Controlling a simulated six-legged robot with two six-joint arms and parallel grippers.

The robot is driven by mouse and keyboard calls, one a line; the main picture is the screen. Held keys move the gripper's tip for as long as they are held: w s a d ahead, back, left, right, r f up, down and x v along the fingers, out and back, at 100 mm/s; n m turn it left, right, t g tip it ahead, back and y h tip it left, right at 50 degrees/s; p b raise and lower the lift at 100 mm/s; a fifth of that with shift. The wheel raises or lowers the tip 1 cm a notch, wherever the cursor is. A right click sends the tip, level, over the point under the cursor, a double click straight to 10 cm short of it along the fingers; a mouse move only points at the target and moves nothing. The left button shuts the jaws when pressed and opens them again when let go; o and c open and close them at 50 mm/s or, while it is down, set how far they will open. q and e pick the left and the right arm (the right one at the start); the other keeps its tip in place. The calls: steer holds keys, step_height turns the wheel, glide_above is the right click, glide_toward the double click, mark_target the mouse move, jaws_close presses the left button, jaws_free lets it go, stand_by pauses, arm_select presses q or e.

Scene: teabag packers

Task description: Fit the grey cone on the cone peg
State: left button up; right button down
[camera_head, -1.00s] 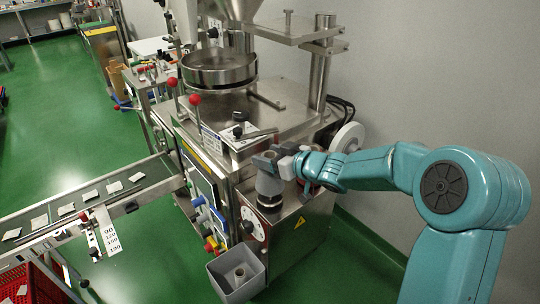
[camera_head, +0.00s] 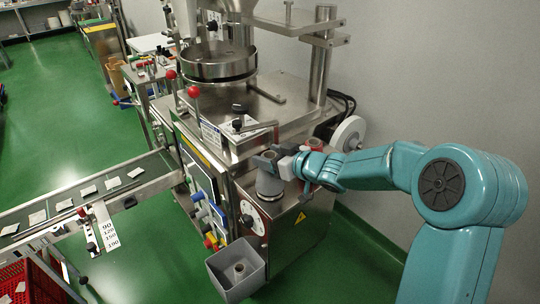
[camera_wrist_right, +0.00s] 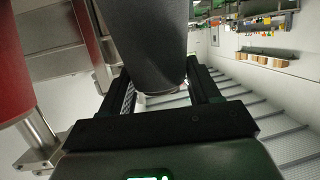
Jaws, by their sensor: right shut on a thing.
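The grey cone (camera_head: 268,183) is upright over the near corner of the steel machine's top, wide end down. My right gripper (camera_head: 272,160) is shut on its upper part. In the right wrist view the cone (camera_wrist_right: 150,40) looks dark grey and sits between the two black fingers (camera_wrist_right: 162,92). The cone peg does not show; the cone and my gripper cover that spot. The cone's lower rim is at or just above the machine top, and I cannot tell whether it touches. My left gripper is not in view.
A grey bin (camera_head: 222,285) with a round piece inside hangs at the machine's front. A red cylinder (camera_wrist_right: 28,62) stands close beside the cone in the right wrist view. The steel hopper bowl (camera_head: 217,64) is behind. A conveyor (camera_head: 150,177) with teabags runs left.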

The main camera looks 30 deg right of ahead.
steer(key=shift+c, duration=0.8)
jaws_free()
steer(key=p+v, duration=0.1)
steer(key=v, duration=1.5)
steer(key=shift+s, duration=0.2)
